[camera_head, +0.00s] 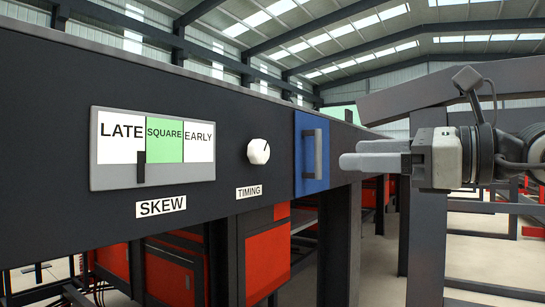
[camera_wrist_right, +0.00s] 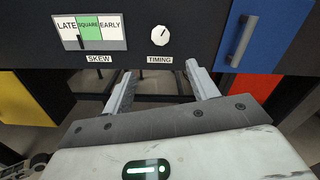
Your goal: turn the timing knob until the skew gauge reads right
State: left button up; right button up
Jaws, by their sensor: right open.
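The white timing knob (camera_head: 259,151) sits on the dark panel above its TIMING label, with a dark mark near its upper right. It also shows in the right wrist view (camera_wrist_right: 160,36). The skew gauge (camera_head: 152,184) is left of the knob, with LATE, green SQUARE and EARLY zones. Its dark pointer (camera_head: 141,168) stands in the LATE zone, close to the SQUARE edge. My right gripper (camera_head: 350,154) is open and empty, right of the knob and apart from it. In the right wrist view its fingers (camera_wrist_right: 162,88) are spread below the knob. My left gripper is not in view.
A blue plate with a grey handle (camera_head: 318,154) is on the panel right of the knob, near my right fingers in the picture. Red cabinets (camera_head: 267,255) stand below the panel. A grey sloping beam (camera_head: 440,88) is behind my right arm.

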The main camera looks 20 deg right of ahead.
aim_at(264, 154)
jog(key=p+x, duration=0.5)
jog(key=x, duration=0.9)
jog(key=shift+w+a+r+p, duration=0.15)
jog(key=shift+w+a+p, duration=0.05)
jog(key=shift+w+p, duration=0.1)
jog(key=shift+w+a, duration=0.3)
jog(key=shift+w, duration=0.05)
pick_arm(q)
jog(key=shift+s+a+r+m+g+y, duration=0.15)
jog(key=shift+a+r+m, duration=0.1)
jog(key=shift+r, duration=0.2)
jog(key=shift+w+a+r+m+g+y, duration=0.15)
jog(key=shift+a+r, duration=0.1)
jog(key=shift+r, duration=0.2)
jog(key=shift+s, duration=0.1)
pick_arm(e)
jog(key=c, duration=1)
